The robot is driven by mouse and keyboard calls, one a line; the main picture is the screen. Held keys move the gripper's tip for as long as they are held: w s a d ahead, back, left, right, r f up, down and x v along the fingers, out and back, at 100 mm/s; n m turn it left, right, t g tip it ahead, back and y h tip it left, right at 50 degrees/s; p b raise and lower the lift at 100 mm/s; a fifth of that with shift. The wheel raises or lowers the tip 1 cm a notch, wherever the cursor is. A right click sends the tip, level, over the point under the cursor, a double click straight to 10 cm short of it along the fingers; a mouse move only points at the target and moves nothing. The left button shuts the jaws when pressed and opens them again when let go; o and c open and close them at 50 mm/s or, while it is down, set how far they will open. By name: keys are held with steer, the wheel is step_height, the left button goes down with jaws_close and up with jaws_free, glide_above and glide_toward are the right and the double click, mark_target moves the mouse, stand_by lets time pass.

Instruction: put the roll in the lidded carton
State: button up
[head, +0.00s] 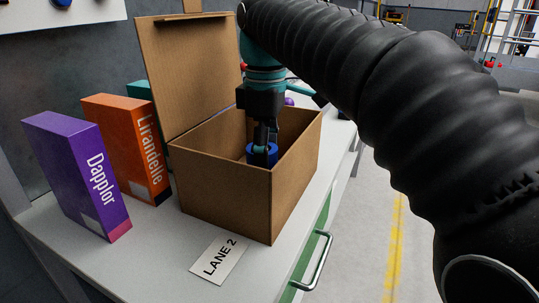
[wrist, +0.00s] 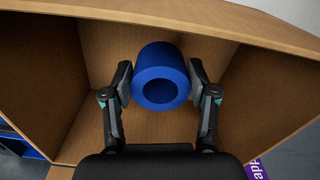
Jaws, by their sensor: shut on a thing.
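The lidded carton (head: 222,190) is brown cardboard and stands on the bench with its lid (head: 190,70) raised upright at the back. The roll (head: 262,156) is a blue ring with a hole in its middle. My gripper (head: 263,145) points down into the carton's open top and is shut on the roll, which is inside the carton walls. In the wrist view, the roll (wrist: 160,77) sits between both fingertips of my gripper (wrist: 160,88), with the cardboard interior around it. Whether the roll touches the carton floor I cannot tell.
A purple Dapplor box (head: 75,175) and an orange Lirandelle box (head: 125,148) stand left of the carton, with a teal box (head: 140,92) behind. A LANE 2 card (head: 219,259) lies in front. The bench has a green drawer with a metal handle (head: 318,262).

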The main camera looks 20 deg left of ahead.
steer(key=shift+f, duration=0.6)
steer(key=shift+f, duration=0.35)
steer(key=shift+f, duration=0.25)
steer(key=o, duration=1.3)
steer(key=shift+r, duration=0.1)
steer(key=shift+r, duration=4.3)
